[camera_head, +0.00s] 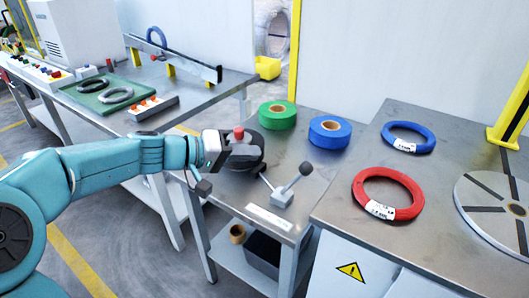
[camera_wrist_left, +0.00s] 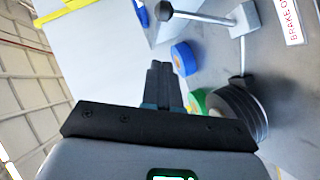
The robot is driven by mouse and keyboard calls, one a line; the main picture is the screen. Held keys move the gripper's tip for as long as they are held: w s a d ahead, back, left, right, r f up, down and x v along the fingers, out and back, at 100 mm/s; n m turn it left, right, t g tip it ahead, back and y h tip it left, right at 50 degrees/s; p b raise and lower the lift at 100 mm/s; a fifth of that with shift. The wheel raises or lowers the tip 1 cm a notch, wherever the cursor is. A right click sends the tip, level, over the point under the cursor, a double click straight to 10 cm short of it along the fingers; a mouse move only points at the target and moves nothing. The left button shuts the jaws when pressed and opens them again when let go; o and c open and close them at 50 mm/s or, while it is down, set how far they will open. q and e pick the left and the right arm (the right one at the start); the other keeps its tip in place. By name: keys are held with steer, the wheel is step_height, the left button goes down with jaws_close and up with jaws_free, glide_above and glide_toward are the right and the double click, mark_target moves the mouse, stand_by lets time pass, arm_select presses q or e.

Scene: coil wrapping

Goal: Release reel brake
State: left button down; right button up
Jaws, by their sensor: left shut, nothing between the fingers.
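The brake lever is a grey rod with a black ball knob (camera_head: 305,168), tilted up to the right from a grey base (camera_head: 282,198) on the middle bench. A thin second rod runs from the base toward a black reel (camera_head: 247,160). In the left wrist view the knob (camera_wrist_left: 164,11), base (camera_wrist_left: 245,17) and reel (camera_wrist_left: 238,112) also show, with the thin rod reaching the reel. My left gripper (camera_head: 224,142) is beside the reel, apart from the knob. Its fingers (camera_wrist_left: 160,72) are together and empty. My right gripper is not in view.
A white label (camera_head: 270,218) lies before the lever; the wrist view shows part of it reading "BRAKE O". A red knob (camera_head: 239,133) stands above the reel. Green (camera_head: 277,114) and blue (camera_head: 330,131) tape rolls stand behind. Red (camera_head: 388,193) and blue (camera_head: 408,136) coils lie on the right bench.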

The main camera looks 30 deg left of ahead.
arm_select(q)
steer(key=shift+v, duration=1.55)
steer(key=shift+s+a, duration=0.1)
steer(key=shift+a, duration=0.05)
